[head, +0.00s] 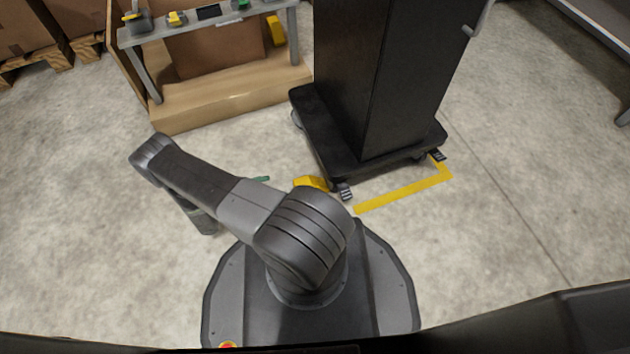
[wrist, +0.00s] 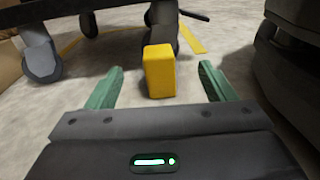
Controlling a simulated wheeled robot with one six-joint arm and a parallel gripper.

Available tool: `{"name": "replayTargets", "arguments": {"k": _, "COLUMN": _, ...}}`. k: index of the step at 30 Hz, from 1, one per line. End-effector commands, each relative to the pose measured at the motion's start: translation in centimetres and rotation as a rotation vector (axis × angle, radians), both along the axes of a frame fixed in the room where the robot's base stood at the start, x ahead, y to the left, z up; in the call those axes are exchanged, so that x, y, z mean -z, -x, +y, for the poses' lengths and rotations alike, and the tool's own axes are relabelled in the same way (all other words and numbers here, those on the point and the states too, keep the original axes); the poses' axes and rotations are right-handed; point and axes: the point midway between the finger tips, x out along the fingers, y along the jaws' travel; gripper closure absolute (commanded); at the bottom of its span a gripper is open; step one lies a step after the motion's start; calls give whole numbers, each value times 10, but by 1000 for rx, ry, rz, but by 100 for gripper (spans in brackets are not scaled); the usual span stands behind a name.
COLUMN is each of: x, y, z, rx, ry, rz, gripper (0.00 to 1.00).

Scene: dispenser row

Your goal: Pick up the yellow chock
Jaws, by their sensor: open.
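The yellow chock (wrist: 159,72) stands on the floor in the wrist view, ahead of my gripper (wrist: 160,84) and centred between its two green fingers. The fingers are open and apart from it, with floor showing on both sides. In the head view the chock (head: 311,183) is partly hidden behind my arm, beside the front left of the dark wheeled cabinet. Only a green tip of my gripper (head: 260,179) shows there, left of the chock.
The dark cabinet (head: 375,60) stands on a wheeled base (head: 375,163) just behind the chock. Yellow tape (head: 405,194) marks the floor. A grey bench (head: 210,33) with small items stands at upper left. The floor at left is clear.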

Motion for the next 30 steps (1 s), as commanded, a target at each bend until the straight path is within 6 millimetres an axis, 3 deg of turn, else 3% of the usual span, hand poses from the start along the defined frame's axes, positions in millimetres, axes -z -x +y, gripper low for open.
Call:
{"name": "replayTargets", "arguments": {"k": 1, "x": 11, "y": 4, "z": 0, "rx": -22, "ry": 16, "rz": 5, "gripper": 24}}
{"name": "replayTargets", "arguments": {"k": 6, "x": 23, "y": 9, "z": -3, "rx": -53, "ry": 40, "rz": 8, "gripper": 24}}
{"name": "replayTargets", "arguments": {"k": 19, "x": 24, "y": -11, "z": -69, "rx": -51, "ry": 41, "rz": 10, "gripper": 24}}
{"name": "replayTargets", "arguments": {"k": 30, "x": 26, "y": -19, "z": -93, "rx": -50, "ry": 40, "rz": 9, "gripper": 24}}
